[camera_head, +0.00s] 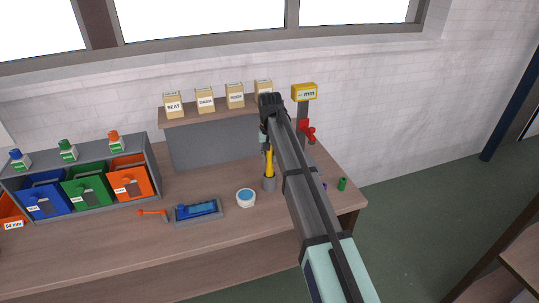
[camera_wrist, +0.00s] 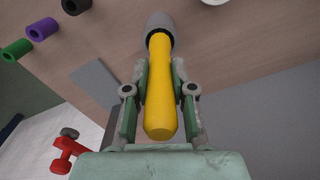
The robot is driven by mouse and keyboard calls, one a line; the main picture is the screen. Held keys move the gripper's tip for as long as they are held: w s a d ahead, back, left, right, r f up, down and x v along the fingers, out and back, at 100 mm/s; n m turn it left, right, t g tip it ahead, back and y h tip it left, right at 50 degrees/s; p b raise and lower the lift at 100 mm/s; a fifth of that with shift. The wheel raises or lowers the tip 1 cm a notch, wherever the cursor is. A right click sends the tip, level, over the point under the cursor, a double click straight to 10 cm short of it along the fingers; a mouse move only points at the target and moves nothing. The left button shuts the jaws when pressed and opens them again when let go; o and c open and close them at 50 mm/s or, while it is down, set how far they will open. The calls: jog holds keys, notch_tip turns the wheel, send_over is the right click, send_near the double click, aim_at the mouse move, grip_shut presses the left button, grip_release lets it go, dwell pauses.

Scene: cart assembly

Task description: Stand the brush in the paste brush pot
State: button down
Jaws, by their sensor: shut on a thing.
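The brush (camera_head: 268,161) shows as a yellow handle standing roughly upright on the workbench's right part. The grey pot (camera_head: 269,184) is directly below it. In the wrist view the yellow brush handle (camera_wrist: 160,112) runs from close to the camera towards the dark mouth of the grey pot (camera_wrist: 160,20). The brush's lower end appears to be within the pot's rim; how deep it sits and its bristles are hidden. My gripper (camera_wrist: 161,82) is shut on the handle, one finger on each side. In the head view my arm partly hides the gripper.
A round white tub with blue contents (camera_head: 246,198) stands left of the pot, with a blue tray (camera_head: 196,210) farther left. A green cylinder (camera_head: 342,184) and a yellow-topped gauge (camera_head: 304,92) are to the right. Labelled boxes (camera_head: 205,100) line the shelf behind. Coloured bins (camera_head: 87,186) stand left.

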jog(key=c, duration=0.9)
grip_release()
jog(key=shift+r, duration=0.1)
notch_tip(320, 180, up, 12)
jog(key=shift+f, duration=0.1)
